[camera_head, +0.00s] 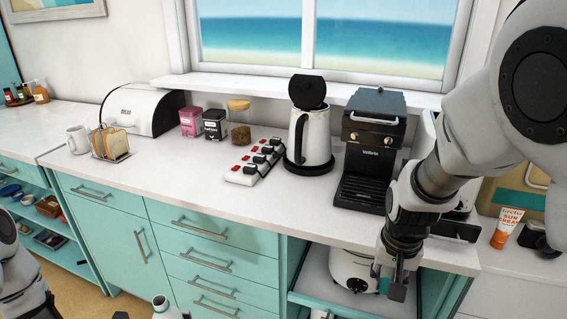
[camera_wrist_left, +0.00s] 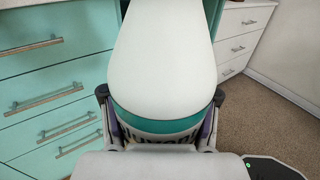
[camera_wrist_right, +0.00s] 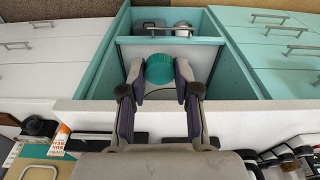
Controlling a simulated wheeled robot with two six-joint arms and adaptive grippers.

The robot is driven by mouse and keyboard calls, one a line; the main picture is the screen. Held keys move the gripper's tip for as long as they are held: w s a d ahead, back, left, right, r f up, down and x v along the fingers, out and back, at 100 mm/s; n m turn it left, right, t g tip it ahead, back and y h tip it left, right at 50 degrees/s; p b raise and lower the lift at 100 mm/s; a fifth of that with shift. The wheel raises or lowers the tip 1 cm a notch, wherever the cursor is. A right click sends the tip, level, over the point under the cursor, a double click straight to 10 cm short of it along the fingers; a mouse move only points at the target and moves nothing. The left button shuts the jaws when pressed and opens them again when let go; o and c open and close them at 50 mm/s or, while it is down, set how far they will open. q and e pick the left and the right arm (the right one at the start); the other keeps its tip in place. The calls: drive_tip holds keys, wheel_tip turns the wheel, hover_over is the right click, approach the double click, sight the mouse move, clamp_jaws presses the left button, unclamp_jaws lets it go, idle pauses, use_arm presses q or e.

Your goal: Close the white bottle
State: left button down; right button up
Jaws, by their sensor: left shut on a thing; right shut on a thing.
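The white bottle (camera_wrist_left: 162,60) fills the middle of the left wrist view, with a teal band and dark lettering partly hidden low on it. My left gripper (camera_wrist_left: 161,97) is shut on its sides. In the head view only the top of the bottle (camera_head: 161,308) shows at the bottom edge, with an uncapped dark mouth. My right gripper (camera_wrist_right: 160,92) is shut on a teal ribbed cap (camera_wrist_right: 159,69). In the head view the right gripper (camera_head: 396,284) hangs in front of the counter's edge, well to the right of the bottle and apart from it.
Below the counter (camera_head: 240,206), an open compartment holds a white appliance (camera_head: 350,268) behind my right gripper. A coffee machine (camera_head: 370,150), kettle (camera_head: 312,135) and power strip (camera_head: 254,163) stand on the counter. A sunscreen tube (camera_head: 506,228) stands at right. Drawer handles (camera_head: 205,229) stick out of the teal fronts.

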use_arm(q)
drive_tip(key=shift+w+f, duration=0.1)
drive_tip(key=shift+f, duration=0.05)
use_arm(e)
drive_tip(key=shift+f, duration=0.1)
use_arm(q)
drive_tip(key=w+d+r, duration=0.2)
drive_tip(key=d, duration=1.2)
drive_tip(key=shift+d, duration=0.15)
drive_tip(key=shift+r, duration=0.1)
